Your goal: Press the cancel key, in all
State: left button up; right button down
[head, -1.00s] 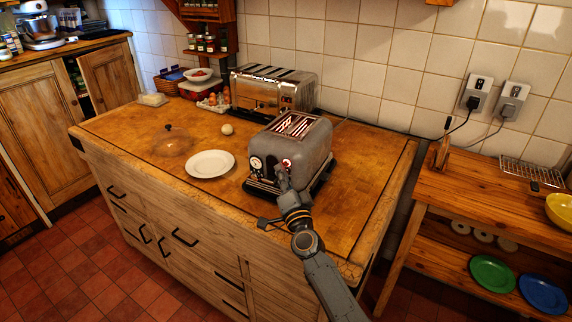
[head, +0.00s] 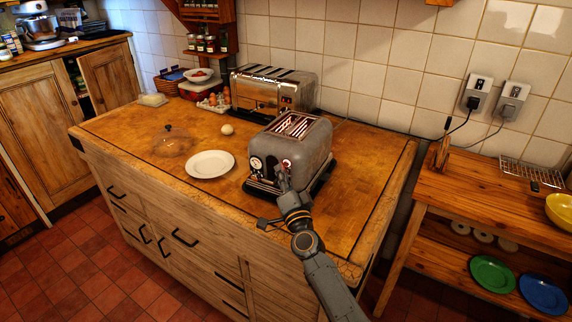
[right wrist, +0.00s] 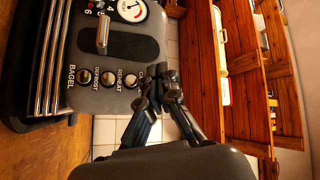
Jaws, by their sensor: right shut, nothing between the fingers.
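The grey toaster (head: 310,148) stands on the wooden counter, with red-glowing slots on top and two round dials on its front. In the right wrist view its front panel (right wrist: 110,45) is turned sideways, with a row of round keys marked BAGEL (right wrist: 82,75), DEFROST (right wrist: 108,79) and REHEAT (right wrist: 130,81). Past REHEAT a label starting "CA" shows, and its key is hidden behind my fingertips. My right gripper (right wrist: 160,88) is shut and empty, its tips at that end of the row; I cannot tell whether they touch. It also shows at the toaster's front in the head view (head: 282,176).
A white plate (head: 210,164), a glass dome (head: 172,141) and a pale round item (head: 227,129) are left of the toaster. A chrome toaster (head: 272,88) stands behind it. The counter's right part is clear. A wooden side table (head: 490,205) stands at the right.

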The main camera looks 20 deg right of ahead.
jog(key=shift+w+d, duration=0.1)
jog(key=shift+w, duration=0.05)
jog(key=shift+w+d, duration=0.15)
jog(key=shift+d, duration=0.05)
jog(key=shift+w+d, duration=0.25)
jog(key=shift+d, duration=0.05)
dwell(0.7)
dwell(0.3)
jog(key=shift+s+a, duration=0.55)
jog(key=shift+a, duration=0.05)
jog(key=s+a+p, duration=0.1)
jog(key=a, duration=0.1)
jog(key=s+a+p, duration=0.1)
jog(key=s, duration=0.1)
jog(key=shift+s+a, duration=0.2)
jog(key=shift+a, duration=0.15)
